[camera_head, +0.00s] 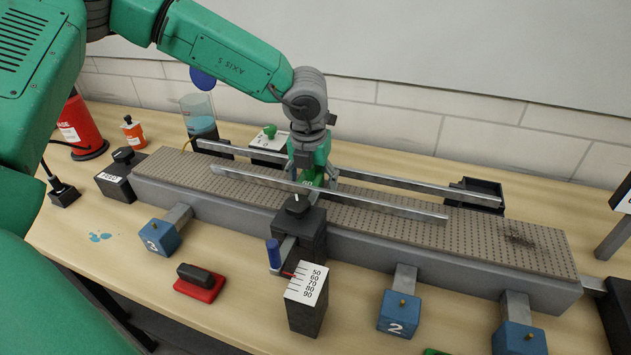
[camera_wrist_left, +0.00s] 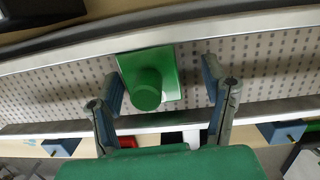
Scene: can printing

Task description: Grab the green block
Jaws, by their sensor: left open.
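The green block (camera_wrist_left: 165,66), a square piece with a round green knob on it, lies on the perforated conveyor belt between two metal rails in the left wrist view. My left gripper (camera_wrist_left: 162,84) is open, with one finger on either side of the block and a gap to each. In the head view my left gripper (camera_head: 316,178) points down over the middle of the belt. There the block is mostly hidden by the gripper and the front rail. My right gripper is not in view.
The conveyor (camera_head: 470,232) crosses the table, flanked by metal guide rails (camera_head: 400,205). A black post with a number scale (camera_head: 306,285) stands in front. Blue numbered blocks (camera_head: 398,314), a red-based stamp (camera_head: 199,284) and a beaker (camera_head: 200,118) surround it.

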